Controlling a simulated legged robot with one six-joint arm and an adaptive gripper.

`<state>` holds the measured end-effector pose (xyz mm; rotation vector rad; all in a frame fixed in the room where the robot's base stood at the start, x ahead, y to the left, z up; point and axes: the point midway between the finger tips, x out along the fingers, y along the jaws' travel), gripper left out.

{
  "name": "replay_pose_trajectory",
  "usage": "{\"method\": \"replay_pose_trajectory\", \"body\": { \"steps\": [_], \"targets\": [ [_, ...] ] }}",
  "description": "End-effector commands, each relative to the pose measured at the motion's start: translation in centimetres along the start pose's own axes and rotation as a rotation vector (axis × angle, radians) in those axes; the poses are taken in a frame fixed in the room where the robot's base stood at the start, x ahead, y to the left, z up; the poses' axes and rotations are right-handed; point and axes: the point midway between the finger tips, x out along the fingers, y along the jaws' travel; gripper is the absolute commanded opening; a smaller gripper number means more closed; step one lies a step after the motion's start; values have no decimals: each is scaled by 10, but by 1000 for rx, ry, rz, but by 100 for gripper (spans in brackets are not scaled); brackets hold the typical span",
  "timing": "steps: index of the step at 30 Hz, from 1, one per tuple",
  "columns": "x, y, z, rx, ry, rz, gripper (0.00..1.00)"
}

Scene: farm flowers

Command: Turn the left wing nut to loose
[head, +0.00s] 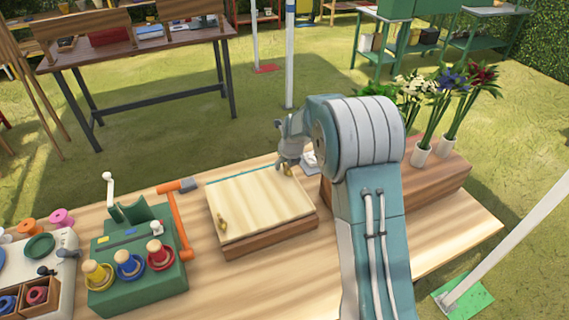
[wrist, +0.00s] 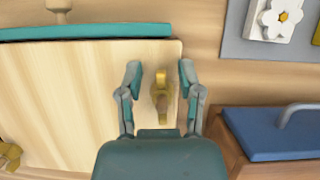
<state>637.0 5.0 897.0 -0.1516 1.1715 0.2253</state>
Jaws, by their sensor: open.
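A flower press with a pale wooden top board (head: 258,205) lies on the table, with a brass wing nut near each of two opposite corners. The left wing nut (head: 222,222) stands at the board's left front; in the wrist view it shows partly at the left edge (wrist: 9,155), clear of the fingers. My gripper (head: 287,164) is over the far right corner. In the wrist view my gripper (wrist: 160,72) is open, its two fingers on either side of the other wing nut (wrist: 161,92), with a gap on both sides.
Flowers in white vases (head: 422,152) stand on a wooden box at right. A blue pad (wrist: 275,132) and a white flower card (wrist: 280,18) are near the gripper.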

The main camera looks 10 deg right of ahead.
Motion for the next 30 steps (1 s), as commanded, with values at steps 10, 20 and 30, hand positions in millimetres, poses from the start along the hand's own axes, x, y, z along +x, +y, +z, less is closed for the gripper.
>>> {"method": "replay_pose_trajectory", "body": {
  "steps": [10,20,30],
  "targets": [
    [0,0,0,0,1,0,0],
    [0,0,-1,-31,2,14,0],
    [1,4,-1,-222,2,94,0]
  ]
}}
